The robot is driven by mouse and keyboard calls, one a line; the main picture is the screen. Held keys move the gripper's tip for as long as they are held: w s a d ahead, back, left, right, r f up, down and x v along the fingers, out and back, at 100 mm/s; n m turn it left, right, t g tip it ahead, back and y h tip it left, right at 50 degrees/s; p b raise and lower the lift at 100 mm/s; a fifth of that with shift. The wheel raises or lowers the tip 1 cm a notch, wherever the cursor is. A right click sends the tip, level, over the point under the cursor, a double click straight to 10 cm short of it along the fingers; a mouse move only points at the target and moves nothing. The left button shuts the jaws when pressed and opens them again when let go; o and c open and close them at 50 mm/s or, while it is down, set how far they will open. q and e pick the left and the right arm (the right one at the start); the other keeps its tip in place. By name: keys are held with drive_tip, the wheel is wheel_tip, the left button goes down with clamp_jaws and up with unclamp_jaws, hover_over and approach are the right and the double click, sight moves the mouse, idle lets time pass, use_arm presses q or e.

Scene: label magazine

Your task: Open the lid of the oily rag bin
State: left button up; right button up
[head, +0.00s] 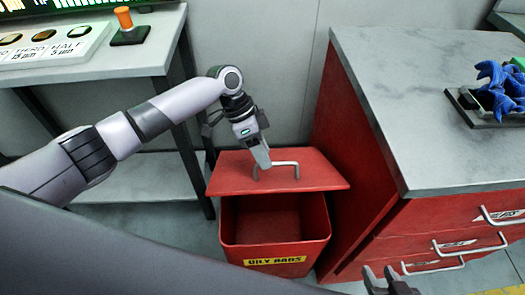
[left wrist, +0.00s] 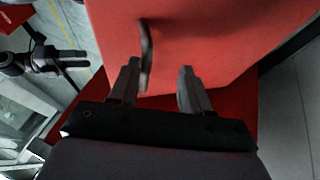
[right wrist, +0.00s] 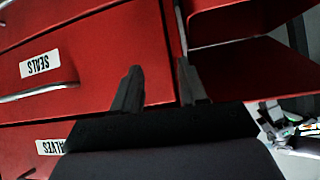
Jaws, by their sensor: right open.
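The red oily rag bin (head: 276,252) stands on the floor with a yellow "OILY RAGS" label on its front. Its red lid (head: 232,178) is tilted up, and the bin's inside shows below it. The lid also fills much of the left wrist view (left wrist: 235,35). A bent metal handle (head: 286,163) is on the lid. My left gripper (head: 262,160) is at the handle's left end. In the left wrist view its fingers are apart, with the handle (left wrist: 147,55) close beside one finger. My right gripper (head: 388,282) is open and empty, low in the head view.
A red drawer cabinet (head: 365,140) with a grey top stands right of the bin, its drawer handles (head: 470,245) sticking out. A grey table (head: 130,55) with a control panel is at the left. A tray with blue items (head: 495,95) sits on the cabinet.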

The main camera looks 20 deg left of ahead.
use_arm(q)
drive_tip(key=shift+a, duration=0.1)
drive_tip(key=v, duration=0.7)
